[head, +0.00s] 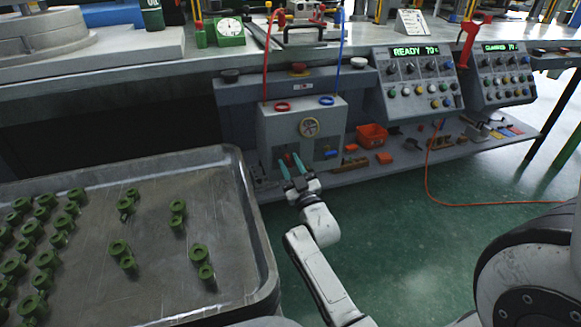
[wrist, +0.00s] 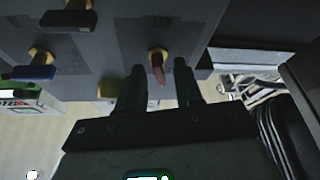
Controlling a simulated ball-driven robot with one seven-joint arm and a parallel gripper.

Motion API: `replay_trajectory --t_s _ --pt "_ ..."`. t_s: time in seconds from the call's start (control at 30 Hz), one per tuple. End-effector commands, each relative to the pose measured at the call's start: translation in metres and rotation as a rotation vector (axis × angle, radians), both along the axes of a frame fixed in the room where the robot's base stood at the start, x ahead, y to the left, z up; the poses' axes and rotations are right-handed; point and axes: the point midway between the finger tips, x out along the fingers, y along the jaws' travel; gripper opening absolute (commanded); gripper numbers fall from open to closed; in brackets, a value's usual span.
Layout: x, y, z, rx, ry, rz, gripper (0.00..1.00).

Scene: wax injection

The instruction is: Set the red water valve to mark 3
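The red water valve (wrist: 157,68) shows in the wrist view as a small red lever on a brass hub on the grey panel. In the head view, it is a small red spot on the front of the grey box (head: 268,130), largely hidden by my gripper. My gripper (head: 291,163) has teal fingers pointing at the box. In the wrist view my gripper (wrist: 159,72) is open, one dark finger on each side of the red lever. I cannot tell whether either finger touches it. No mark numbers are legible, so the lever's setting cannot be read.
A blue-handled valve (head: 331,154) sits to the right on the same box, below a round gauge (head: 309,127). An orange bin (head: 372,135) stands right of the box on the low shelf. A metal tray (head: 235,215) with green parts is at the left front.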

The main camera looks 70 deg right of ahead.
Motion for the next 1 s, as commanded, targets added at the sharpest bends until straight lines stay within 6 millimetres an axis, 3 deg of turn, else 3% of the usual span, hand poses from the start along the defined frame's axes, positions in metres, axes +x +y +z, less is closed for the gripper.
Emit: replay_trajectory --t_s 0.27,0.6,1.0 --pt "0.0006 -0.0004 0.0001 0.001 0.001 0.0 0.33" --pt "0.0004 -0.0002 -0.0001 0.001 0.001 0.001 0.01" --pt "0.0014 0.0007 0.0019 0.032 -0.036 0.003 0.0"
